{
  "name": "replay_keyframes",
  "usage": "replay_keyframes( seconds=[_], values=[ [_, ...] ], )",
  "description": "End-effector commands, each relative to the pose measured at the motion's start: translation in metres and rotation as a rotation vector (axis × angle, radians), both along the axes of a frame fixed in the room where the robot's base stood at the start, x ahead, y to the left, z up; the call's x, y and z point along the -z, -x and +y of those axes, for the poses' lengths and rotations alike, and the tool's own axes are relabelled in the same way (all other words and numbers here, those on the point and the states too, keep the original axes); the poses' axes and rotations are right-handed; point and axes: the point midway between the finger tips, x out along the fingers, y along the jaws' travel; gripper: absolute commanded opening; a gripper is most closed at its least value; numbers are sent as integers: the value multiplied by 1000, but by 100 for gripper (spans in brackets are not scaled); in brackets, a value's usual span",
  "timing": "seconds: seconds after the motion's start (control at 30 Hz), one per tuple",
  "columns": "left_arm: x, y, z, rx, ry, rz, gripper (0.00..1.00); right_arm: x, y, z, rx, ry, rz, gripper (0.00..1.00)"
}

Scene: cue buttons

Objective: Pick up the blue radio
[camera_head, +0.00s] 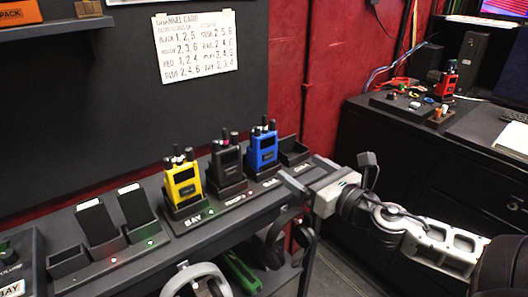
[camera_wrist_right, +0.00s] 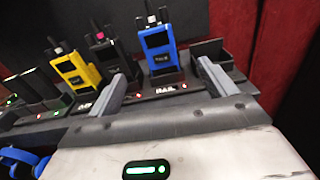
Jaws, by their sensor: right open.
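The blue radio (camera_head: 263,150) stands upright in a dock slot at the right part of the charging row. It also shows in the right wrist view (camera_wrist_right: 158,48), near the top middle. My right gripper (camera_head: 296,178) is open and empty, in front of and to the right of the blue radio. In the right wrist view its two fingers (camera_wrist_right: 163,84) are spread apart, with the blue radio beyond the gap between them. They do not appear to touch it. My left gripper is not in view.
A black radio (camera_head: 228,162) and a yellow radio (camera_head: 184,184) stand left of the blue one. An empty slot (camera_head: 292,152) is on its right. Headphones (camera_head: 290,235) hang below the shelf. A channel card (camera_head: 197,46) is on the wall. A red radio (camera_head: 446,84) stands on the right-hand desk.

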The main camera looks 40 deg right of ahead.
Motion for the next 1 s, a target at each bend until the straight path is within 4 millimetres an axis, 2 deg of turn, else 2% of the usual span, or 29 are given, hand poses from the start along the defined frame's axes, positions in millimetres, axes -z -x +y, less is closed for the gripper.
replay_keyframes(
  seconds=[0.1,0.7,1.0],
  values=[
    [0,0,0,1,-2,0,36,-5,-12,1,-8,39,-12,84],
    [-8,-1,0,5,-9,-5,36,-4,-94,2,0,28,-9,84],
    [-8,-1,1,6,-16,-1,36,-1,-111,4,-1,26,-6,84]
  ],
)
